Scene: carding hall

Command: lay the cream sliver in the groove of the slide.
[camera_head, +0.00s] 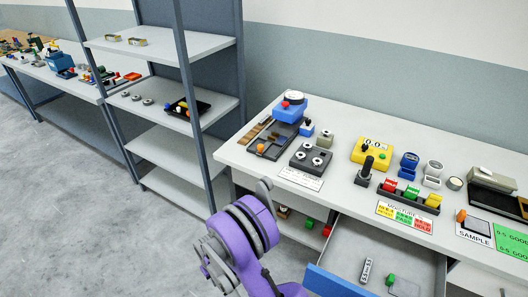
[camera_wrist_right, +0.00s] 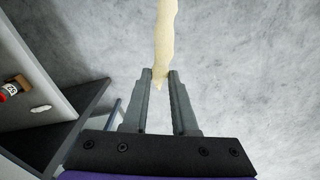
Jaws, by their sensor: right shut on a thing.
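The cream sliver (camera_wrist_right: 165,38) is a long, pale, ragged strip in the right wrist view. My right gripper (camera_wrist_right: 161,74) is shut on its lower end, and the rest runs out of the top of the picture over grey floor. In the head view a purple arm of mine is in front of the drawer, but neither the sliver nor gripper fingertips show clearly there. I cannot pick out the slide or its groove for certain. A dark flat board (camera_head: 272,142) with a blue device (camera_head: 290,108) lies at the table's left end. My left gripper is not in view.
The white table (camera_head: 335,134) carries a yellow meter (camera_head: 372,151), red, green and yellow blocks and signs. A blue-fronted drawer (camera_head: 337,282) stands open with small things inside. Grey shelves (camera_head: 180,106) stand to the left, with open floor in front.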

